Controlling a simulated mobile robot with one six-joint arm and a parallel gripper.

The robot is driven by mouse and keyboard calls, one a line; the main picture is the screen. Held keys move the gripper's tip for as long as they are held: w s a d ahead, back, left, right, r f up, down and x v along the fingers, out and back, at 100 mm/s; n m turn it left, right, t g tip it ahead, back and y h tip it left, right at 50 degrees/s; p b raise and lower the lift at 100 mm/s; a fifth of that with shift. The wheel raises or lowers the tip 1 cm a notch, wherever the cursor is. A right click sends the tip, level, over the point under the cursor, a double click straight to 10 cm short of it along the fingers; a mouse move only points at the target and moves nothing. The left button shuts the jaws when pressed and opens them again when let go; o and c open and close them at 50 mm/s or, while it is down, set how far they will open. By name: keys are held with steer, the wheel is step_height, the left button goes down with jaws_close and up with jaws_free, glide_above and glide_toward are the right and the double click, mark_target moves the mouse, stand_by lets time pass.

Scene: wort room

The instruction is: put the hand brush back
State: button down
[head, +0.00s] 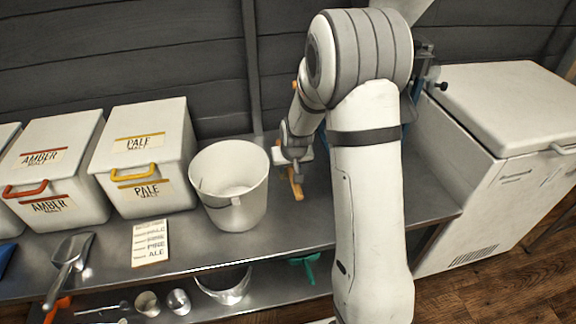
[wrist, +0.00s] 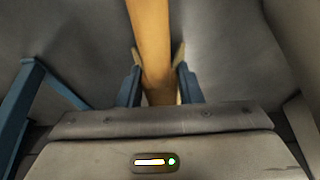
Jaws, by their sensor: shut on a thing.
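My gripper (head: 290,160) is above the metal bench, just right of the white bucket. It is shut on a long wooden-coloured handle, which I take to be the hand brush (head: 296,188). In the wrist view the handle (wrist: 151,45) runs from the top edge down between the two blue-sided fingers (wrist: 158,82). No bristles show in either view. Whether the brush touches the bench I cannot tell.
The white bucket (head: 233,190) stands close left of my gripper. White malt bins (head: 145,155), a label card (head: 150,243) and a metal scoop (head: 68,262) are further left. A white chest (head: 510,110) stands right. Bare bench (head: 290,228) lies in front.

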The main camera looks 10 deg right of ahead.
steer(key=c, duration=0.9)
jaws_free()
steer(key=p+v, duration=0.2)
steer(key=v, duration=0.6)
steer(key=shift+r, duration=0.1)
steer(key=shift+g, duration=0.9)
steer(key=s+r+p, duration=0.7)
steer(key=s+r, duration=0.1)
steer(key=r, duration=0.3)
steer(key=s+r+p, duration=0.7)
steer(key=s+r, duration=0.2)
steer(key=r, duration=0.2)
steer(key=s+r+p, duration=0.8)
steer(key=s+r, duration=0.1)
steer(key=r, duration=0.3)
steer(key=shift+a, duration=0.2)
